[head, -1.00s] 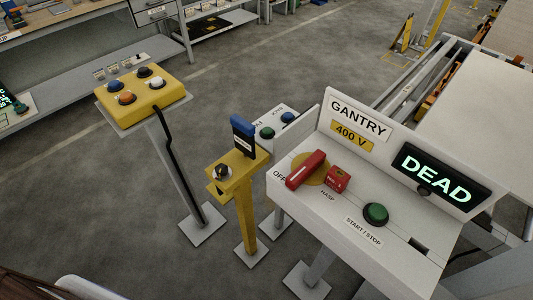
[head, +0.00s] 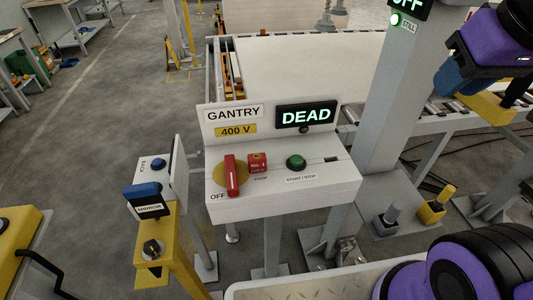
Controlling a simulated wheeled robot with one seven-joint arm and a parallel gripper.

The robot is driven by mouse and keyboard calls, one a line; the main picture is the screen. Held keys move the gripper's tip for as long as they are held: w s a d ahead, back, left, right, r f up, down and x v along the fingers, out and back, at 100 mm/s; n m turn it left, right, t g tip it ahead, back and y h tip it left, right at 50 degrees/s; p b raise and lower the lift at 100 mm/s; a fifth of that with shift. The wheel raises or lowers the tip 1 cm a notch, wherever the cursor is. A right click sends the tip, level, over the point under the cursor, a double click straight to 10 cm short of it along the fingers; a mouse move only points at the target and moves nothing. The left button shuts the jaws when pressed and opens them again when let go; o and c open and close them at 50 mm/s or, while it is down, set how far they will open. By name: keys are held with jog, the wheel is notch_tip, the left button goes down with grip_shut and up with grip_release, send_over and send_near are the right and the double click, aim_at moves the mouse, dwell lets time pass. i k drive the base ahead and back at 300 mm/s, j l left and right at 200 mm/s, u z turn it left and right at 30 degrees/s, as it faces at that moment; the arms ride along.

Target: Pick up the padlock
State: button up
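The padlock (head: 257,163) is a small red block with a white label, "No. 2" its readable part. It sits on the sloped top of the white gantry panel (head: 285,208), by the HASP lettering. I cannot tell whether it is fastened there. To its left, a red handle (head: 232,177) lies across a yellow disc (head: 218,176), above the word OFF. Purple and black parts of my arm show at the upper right and lower right, well apart from the padlock. I cannot make out my gripper's fingers in this view.
A green START/STOP button (head: 296,162) is right of the padlock. Behind stands a GANTRY 400 V board with a DEAD display (head: 306,115). A yellow stand (head: 155,250) with a blue-topped piece is at left; a grey column (head: 395,120) rises at right.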

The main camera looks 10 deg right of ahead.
aim_at(258, 162)
jog(key=u, duration=0.6)
jog(key=k+j, duration=0.15)
jog(key=j, duration=0.2)
jog(key=k+j, duration=0.2)
jog(key=j, duration=0.15)
jog(key=k+j, duration=0.15)
jog(key=j, duration=0.15)
